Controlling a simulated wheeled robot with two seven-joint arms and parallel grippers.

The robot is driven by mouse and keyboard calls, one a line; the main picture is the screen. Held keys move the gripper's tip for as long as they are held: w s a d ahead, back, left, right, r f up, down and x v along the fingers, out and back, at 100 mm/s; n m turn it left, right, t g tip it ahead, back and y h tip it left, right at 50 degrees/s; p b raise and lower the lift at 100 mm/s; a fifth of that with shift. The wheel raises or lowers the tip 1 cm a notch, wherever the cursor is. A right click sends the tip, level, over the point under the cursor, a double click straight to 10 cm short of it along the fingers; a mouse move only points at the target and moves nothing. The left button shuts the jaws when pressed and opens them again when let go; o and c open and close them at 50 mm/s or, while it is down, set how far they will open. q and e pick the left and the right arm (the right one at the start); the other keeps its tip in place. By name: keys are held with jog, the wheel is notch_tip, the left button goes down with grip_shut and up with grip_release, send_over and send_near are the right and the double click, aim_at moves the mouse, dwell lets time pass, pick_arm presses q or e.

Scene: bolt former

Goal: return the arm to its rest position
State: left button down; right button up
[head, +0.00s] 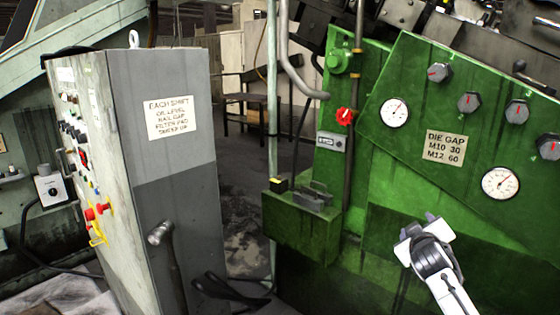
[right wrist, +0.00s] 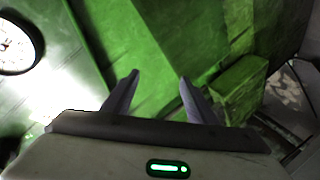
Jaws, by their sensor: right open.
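My right gripper (head: 419,231) reaches in from the lower right in the head view, in front of the lower part of the green machine (head: 390,170). In the right wrist view, the two fingers of my right gripper (right wrist: 159,80) stand apart with nothing between them. Green panels (right wrist: 165,40) fill the view beyond the fingers, and I see no contact with them. My left gripper is not in view.
A grey control cabinet (head: 175,140) with a notice stands at the left. A green ledge (head: 300,228) juts from the machine left of my right gripper. Gauges (head: 395,112) and knobs (head: 469,102) line the sloped panel. Dark floor shows between cabinet and machine.

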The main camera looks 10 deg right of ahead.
jog(key=w+a+r+m+t+y, duration=0.1)
jog(key=w+a+r+t+y, duration=0.3)
jog(key=a, duration=0.5)
jog(key=s+a+f+g+y, duration=0.1)
jog(key=s+a+f, duration=0.3)
jog(key=s+f, duration=0.3)
jog(key=s+a+f+n+g+y, duration=0.15)
jog(key=s+a+f, duration=0.3)
jog(key=f, duration=0.45)
jog(key=s+a+f+g+y, duration=0.2)
jog(key=s+a+f, duration=0.1)
jog(key=s+f, duration=0.45)
jog(key=s+a+f+g, duration=0.2)
jog(key=s+a+f, duration=0.3)
jog(key=s, duration=0.7)
jog(key=s+a+f+m+g+y, duration=0.1)
jog(key=s+a+f, duration=0.3)
jog(key=s, duration=0.9)
jog(key=shift+s+a+f+g, duration=0.2)
jog(key=shift+a+f+g, duration=0.15)
jog(key=shift+a, duration=0.15)
jog(key=shift+y, duration=0.25)
